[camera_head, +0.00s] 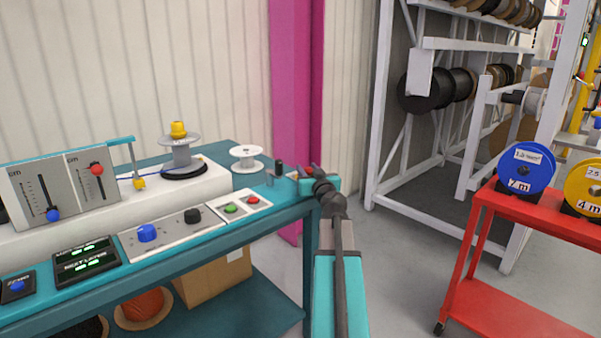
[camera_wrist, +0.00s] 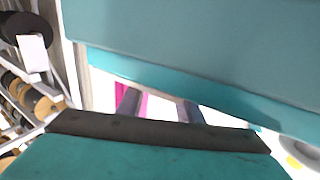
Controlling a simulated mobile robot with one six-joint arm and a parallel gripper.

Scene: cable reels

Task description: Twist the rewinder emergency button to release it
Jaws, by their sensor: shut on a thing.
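My gripper (camera_head: 307,172) is at the right end of the teal bench (camera_head: 286,213), beside its far corner. In the wrist view its two dark fingers (camera_wrist: 160,106) stand apart, with their tips behind the bench's teal edge.
A dark upright cylinder (camera_head: 278,167) and a white spool (camera_head: 246,158) stand on the bench near my gripper. A red cart (camera_head: 485,205) with blue and yellow reels stands at the right. Bare floor lies between bench and cart. A reel rack (camera_head: 375,130) stands behind.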

